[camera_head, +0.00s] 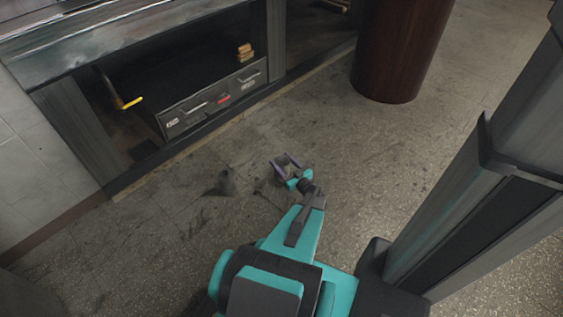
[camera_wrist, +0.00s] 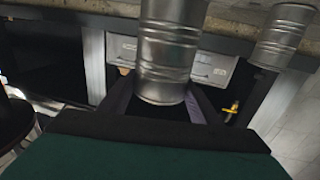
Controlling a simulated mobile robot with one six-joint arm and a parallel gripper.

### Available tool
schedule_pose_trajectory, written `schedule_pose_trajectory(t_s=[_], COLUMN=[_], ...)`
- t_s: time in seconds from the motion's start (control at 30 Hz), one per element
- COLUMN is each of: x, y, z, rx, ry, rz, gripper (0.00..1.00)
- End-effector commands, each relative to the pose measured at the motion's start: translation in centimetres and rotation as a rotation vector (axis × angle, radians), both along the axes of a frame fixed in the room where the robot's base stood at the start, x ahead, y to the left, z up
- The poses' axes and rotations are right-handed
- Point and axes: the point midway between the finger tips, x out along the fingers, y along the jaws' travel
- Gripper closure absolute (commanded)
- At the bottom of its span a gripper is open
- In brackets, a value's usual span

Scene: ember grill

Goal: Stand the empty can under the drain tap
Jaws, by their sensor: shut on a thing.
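A ribbed grey metal can (camera_wrist: 170,45) sits between the fingers of my gripper (camera_head: 286,163), which is shut on it. In the head view the can is hard to make out between the fingers, above the floor or near it. The drain tap with a yellow handle (camera_head: 130,102) is under the counter at the upper left, left of the drawers. It also shows in the wrist view (camera_wrist: 231,109), where the scene looks turned over. My gripper is well to the right of and in front of the tap. A second similar can (camera_wrist: 284,37) is at the wrist view's right.
A grey drawer unit (camera_head: 212,100) stands in the opening under the counter (camera_head: 110,38), beside the tap. A low ledge (camera_head: 190,145) runs along the front. A dark red round barrel (camera_head: 408,50) stands at the upper right. Open floor (camera_head: 180,205) lies between.

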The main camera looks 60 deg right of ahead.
Motion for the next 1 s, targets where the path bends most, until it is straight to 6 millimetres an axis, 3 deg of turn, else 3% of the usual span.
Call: schedule_pose_trajectory(t_s=[0.17, 0.37, 0.67, 1.0], x=[0.6, 3.6, 12.3, 21.8], y=[0.2, 1.1, 5.3, 12.8], z=[0.5, 3.0, 10.0, 18.2], rx=[-0.001, -0.004, -0.005, -0.003], ry=[0.000, 0.000, 0.000, 0.000], rz=[0.011, 0.072, 0.257, 0.485], gripper=[0.77, 0.77, 0.77, 0.77])
